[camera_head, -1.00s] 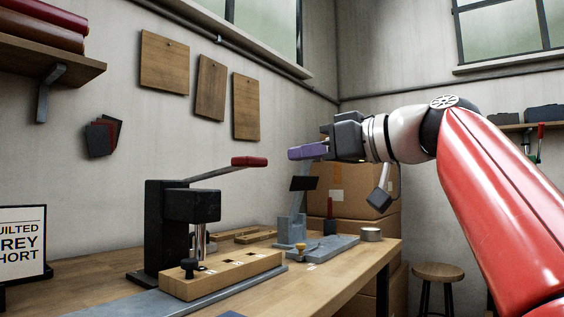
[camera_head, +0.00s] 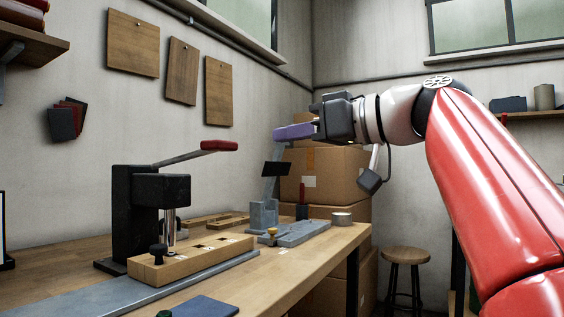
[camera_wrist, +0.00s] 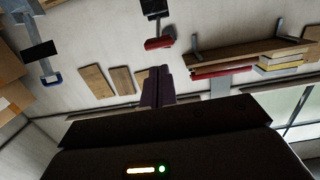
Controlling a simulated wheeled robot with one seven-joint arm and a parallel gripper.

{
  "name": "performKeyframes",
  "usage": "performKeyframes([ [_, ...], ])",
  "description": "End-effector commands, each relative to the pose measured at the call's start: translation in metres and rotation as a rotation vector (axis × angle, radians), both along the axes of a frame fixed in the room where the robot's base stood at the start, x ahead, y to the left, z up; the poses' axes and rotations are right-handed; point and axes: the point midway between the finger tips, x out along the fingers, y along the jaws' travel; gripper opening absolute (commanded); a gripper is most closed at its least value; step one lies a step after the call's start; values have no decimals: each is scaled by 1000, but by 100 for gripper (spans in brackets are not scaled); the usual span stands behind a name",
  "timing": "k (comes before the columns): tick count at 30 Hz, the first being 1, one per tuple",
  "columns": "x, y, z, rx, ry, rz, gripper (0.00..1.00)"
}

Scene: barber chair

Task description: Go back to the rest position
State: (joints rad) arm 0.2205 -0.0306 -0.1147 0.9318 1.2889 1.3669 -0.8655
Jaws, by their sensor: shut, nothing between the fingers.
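My gripper (camera_head: 294,132) is at the end of my raised red and white arm, above the back part of the workbench. Its purple fingers are shut with nothing between them and point left. In the wrist view the fingers (camera_wrist: 158,86) also show pressed together against the wall beyond. The gripper appears in front of the cardboard boxes and near the top of the grey press; I cannot tell the exact gap.
A black lever press (camera_head: 150,205) with a red handle stands on the wooden workbench (camera_head: 318,262). A grey press (camera_head: 264,215) stands farther back. Cardboard boxes (camera_head: 335,172) are stacked behind. A stool (camera_head: 404,257) is at right. A shelf (camera_head: 30,48) hangs at upper left.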

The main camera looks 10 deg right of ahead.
Motion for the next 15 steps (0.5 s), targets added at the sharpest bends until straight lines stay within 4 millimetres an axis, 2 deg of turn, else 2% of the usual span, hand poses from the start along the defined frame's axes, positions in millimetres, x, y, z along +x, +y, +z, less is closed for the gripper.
performKeyframes([
  [5, 0, 0, -2, 1, 11, -6, 0],
  [8, 1, -1, -15, 7, 76, -41, 0],
  [11, 2, -4, -48, 10, 208, -116, 0],
  [14, -4, -8, -99, -2, 379, -220, 0],
  [15, -9, -10, -122, -12, 444, -265, 0],
])
